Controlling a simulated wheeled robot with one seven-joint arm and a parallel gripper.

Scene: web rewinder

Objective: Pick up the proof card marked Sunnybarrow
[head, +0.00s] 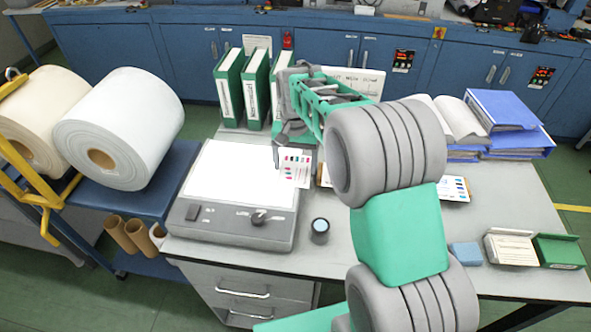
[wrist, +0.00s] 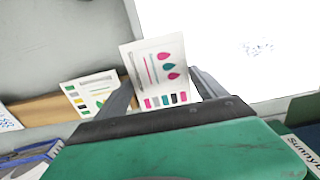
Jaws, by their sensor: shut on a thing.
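My gripper (head: 283,154) is shut on a white card (head: 296,168) and holds it over the right part of the lit light table (head: 186,213). In the wrist view the held card (wrist: 156,62) stands between the two fingers (wrist: 163,88). It shows pink and teal drops, thin lines and a row of colour patches. I cannot read a name on it. A second card (wrist: 90,92) with green and yellow marks lies at a wooden strip (wrist: 45,108), apart from my gripper. A binder label (wrist: 304,155) starting "Sunny" shows at the lower right.
Several green binders (head: 229,88) stand behind the light table. A small dark cylinder (head: 320,231) stands right of it. Blue binders (head: 500,110), a blue block (head: 465,254) and a card box (head: 511,248) lie at the right. White rolls (head: 150,110) stand at the left.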

